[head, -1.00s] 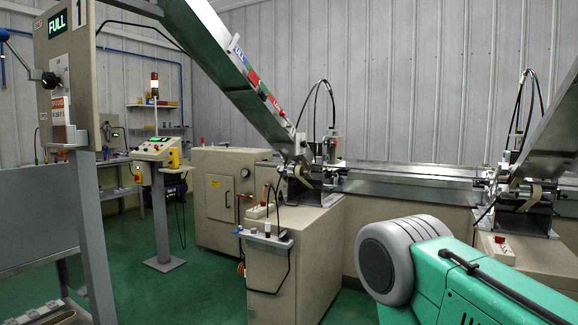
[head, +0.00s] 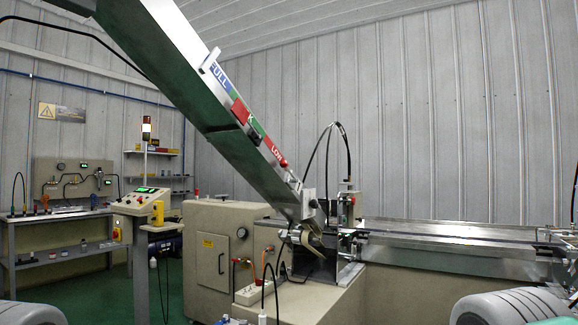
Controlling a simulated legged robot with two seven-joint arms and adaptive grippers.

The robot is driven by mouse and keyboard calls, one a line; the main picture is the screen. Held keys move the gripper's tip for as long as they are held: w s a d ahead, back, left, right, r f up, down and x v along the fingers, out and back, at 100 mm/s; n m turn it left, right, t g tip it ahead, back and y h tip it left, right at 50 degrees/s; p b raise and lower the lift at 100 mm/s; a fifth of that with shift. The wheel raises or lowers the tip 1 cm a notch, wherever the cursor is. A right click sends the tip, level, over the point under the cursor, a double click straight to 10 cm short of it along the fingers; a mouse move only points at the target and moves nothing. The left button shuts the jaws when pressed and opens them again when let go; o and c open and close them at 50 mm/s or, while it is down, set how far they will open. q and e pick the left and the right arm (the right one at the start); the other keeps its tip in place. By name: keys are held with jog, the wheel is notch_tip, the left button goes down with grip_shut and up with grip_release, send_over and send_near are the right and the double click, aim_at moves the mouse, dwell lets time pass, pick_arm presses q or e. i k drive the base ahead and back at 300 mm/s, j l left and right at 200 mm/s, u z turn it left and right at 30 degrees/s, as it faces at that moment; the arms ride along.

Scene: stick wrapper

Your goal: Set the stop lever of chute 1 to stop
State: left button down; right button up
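The steel chute (head: 190,70) slants down from the upper left to the wrapping machine. Its side carries a strip with a blue FULL label (head: 219,74), green and red bands, and a red LOW label (head: 272,148). A small red knob (head: 283,163) sits by the LOW label. The chute's lower end (head: 309,205) meets a small metal mechanism (head: 345,205) with black hoses. I cannot pick out a stop lever for certain. Neither gripper shows; only grey rounded parts, apparently of my arms, show at the lower left and lower right corners.
A white socket strip (head: 255,292) lies on the machine's near top. A control panel on a post (head: 142,201) and a workbench (head: 60,236) stand left. A steel conveyor bed (head: 430,240) runs right.

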aim_at(283, 164)
jog(key=i+l+u, duration=0.2)
jog(key=l, duration=0.15)
jog(key=i+l+u, duration=0.15)
jog(key=l, duration=0.25)
jog(key=i+l+u, duration=0.2)
jog(key=l, duration=0.2)
jog(key=i+l+u, duration=0.2)
jog(key=l, duration=0.2)
jog(key=i+l+u, duration=0.2)
jog(key=l, duration=0.25)
jog(key=l+u, duration=0.15)
jog(key=l, duration=0.3)
jog(key=k+l+u, duration=0.15)
jog(key=l, duration=0.45)
jog(key=k+j, duration=0.1)
